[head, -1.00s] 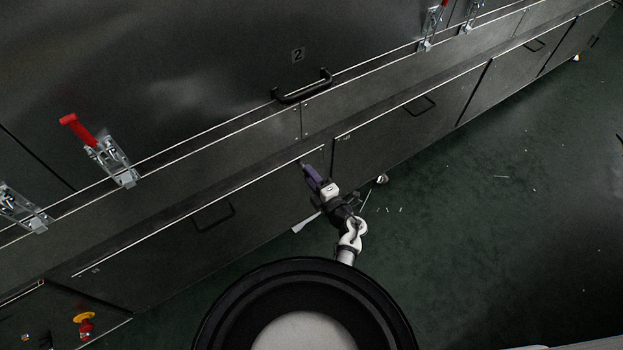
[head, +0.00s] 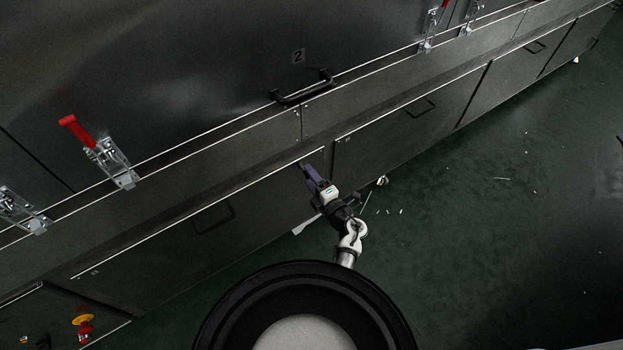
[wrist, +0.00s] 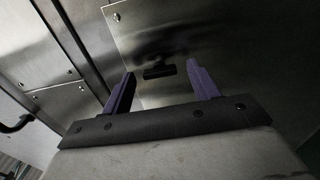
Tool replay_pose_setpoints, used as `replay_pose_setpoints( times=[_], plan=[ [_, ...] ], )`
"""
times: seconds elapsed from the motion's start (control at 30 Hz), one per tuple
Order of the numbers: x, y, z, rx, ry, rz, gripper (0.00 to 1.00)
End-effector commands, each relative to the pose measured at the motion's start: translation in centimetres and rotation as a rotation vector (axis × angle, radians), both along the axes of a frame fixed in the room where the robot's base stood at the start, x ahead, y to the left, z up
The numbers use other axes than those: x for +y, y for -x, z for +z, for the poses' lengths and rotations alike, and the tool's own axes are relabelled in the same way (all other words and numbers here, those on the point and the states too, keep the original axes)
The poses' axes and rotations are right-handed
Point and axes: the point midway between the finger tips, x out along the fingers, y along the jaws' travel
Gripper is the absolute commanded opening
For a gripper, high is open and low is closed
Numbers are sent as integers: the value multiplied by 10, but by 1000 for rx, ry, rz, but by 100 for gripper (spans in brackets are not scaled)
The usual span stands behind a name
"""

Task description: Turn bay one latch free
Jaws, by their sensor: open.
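A toggle latch with a red handle (head: 100,150) is on the dryer's front at the left of the head view, its handle angled up and left. Another metal latch (head: 22,212) is cut off at the left edge. Two more latches, (head: 432,27) and (head: 470,17), are at the top right. No "1" label shows, so I cannot tell which latch is bay one's. My gripper (head: 308,172) is open and empty, low in front of the lower panels, well right of and below the left latches. In the wrist view, its purple fingers (wrist: 160,80) stand apart, facing a metal panel.
A door marked "2" (head: 298,56) has a black bar handle (head: 302,88). Lower panels (head: 240,205) have dark handles. A red and yellow button (head: 84,326) is at the bottom left. The green floor (head: 500,220) at right is mostly clear, with small scraps.

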Motion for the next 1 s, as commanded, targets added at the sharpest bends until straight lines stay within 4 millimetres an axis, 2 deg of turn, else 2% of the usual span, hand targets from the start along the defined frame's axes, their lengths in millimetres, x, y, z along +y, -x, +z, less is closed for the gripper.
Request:
replay_pose_setpoints(
  times=[0.23, 0.7, 0.83, 1.0],
  plan=[
    [-7, 12, 1, 1, 0, -2, 60],
    [-57, 98, 1, 1, 0, -2, 60],
    [-65, 112, 0, 1, 0, -1, 60],
    [-69, 119, 0, -1, 1, 0, 60]
  ],
)
